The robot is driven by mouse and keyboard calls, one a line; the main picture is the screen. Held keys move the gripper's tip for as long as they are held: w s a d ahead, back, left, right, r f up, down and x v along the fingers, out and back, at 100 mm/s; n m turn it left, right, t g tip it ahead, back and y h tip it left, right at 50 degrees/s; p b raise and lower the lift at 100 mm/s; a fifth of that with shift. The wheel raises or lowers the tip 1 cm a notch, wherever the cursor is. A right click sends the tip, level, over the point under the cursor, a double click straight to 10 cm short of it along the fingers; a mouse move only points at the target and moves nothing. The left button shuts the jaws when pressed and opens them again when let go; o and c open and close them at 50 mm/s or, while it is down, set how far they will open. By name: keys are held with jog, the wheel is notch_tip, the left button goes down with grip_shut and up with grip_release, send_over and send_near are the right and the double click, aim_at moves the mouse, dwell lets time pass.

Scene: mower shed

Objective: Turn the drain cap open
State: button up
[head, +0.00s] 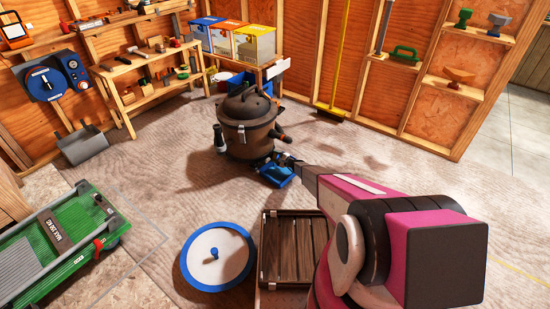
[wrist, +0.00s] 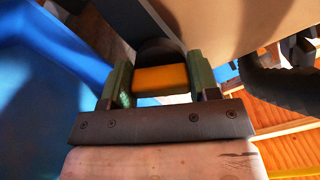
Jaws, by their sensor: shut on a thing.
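The drain cap (wrist: 160,79) shows in the wrist view as a yellow-orange grip with a dark round part behind it, low on the side of a tank. My gripper (wrist: 160,82) has its two green-padded fingers on either side of the yellow grip and is shut on it. In the head view, the brown, lidded tank (head: 247,128) stands upright on the floor. My gripper (head: 288,163) reaches its lower right side, where the cap is too small and covered to make out. A blue tray (head: 277,175) lies on the floor below my gripper.
A white round lid with a blue rim (head: 217,256) and a wooden slatted crate (head: 290,248) are nearer me. A green machine (head: 62,245) is at left. Floor right of the tank is clear.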

jog(key=n, duration=0.6)
jog(key=shift+f, duration=0.1)
dwell(0.6)
jog(key=o, duration=0.9)
jog(key=shift+v, duration=3.75)
